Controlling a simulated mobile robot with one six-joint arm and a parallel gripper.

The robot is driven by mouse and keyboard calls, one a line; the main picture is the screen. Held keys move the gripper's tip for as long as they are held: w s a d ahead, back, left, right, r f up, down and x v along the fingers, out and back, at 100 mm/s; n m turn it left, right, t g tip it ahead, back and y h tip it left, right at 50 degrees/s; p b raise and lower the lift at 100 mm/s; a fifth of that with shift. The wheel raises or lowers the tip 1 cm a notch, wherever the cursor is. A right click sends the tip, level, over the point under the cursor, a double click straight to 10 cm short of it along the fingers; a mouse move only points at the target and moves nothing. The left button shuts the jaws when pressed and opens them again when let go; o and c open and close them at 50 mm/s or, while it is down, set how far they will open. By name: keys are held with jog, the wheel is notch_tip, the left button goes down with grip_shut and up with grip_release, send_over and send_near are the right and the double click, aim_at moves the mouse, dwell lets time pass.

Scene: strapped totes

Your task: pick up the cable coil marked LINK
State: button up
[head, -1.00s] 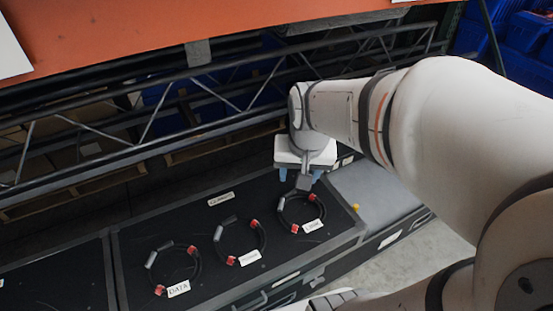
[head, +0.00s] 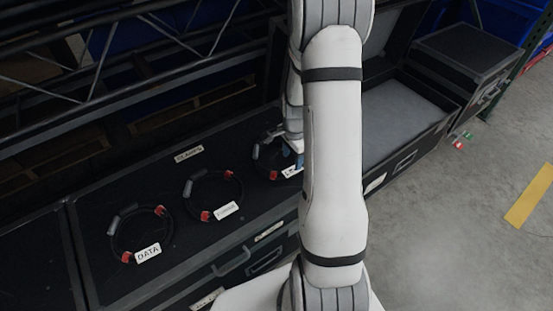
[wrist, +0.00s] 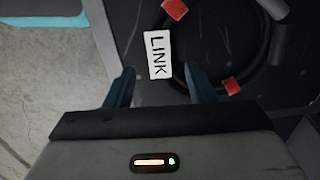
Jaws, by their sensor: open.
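The LINK coil is a black cable ring (head: 258,158) with red bands and a white tag. It lies on a black case lid, rightmost of three coils in the head view, partly hidden by my arm. In the wrist view the coil (wrist: 183,48) is at upper right, and its white tag reading LINK (wrist: 157,54) lies just ahead of the gap between my fingers. My gripper (wrist: 160,84) is open with nothing between its fingers. Its right finger overlaps the coil's edge in the picture; I cannot tell the height above it. In the head view one blue finger (head: 299,160) shows beside the coil.
The DATA coil (head: 140,235) and a middle coil (head: 213,195) with a hard-to-read tag lie left on the same lid (head: 90,205). A metal truss (head: 130,62) runs behind. An open case (head: 405,110) stands right. Floor is clear at lower right.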

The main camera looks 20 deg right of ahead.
aim_at(292, 170)
notch_tip(292, 170, down, 6)
jog(key=shift+w+d+f, duration=0.1)
jog(key=shift+c, duration=0.3)
grip_shut()
dwell(0.4)
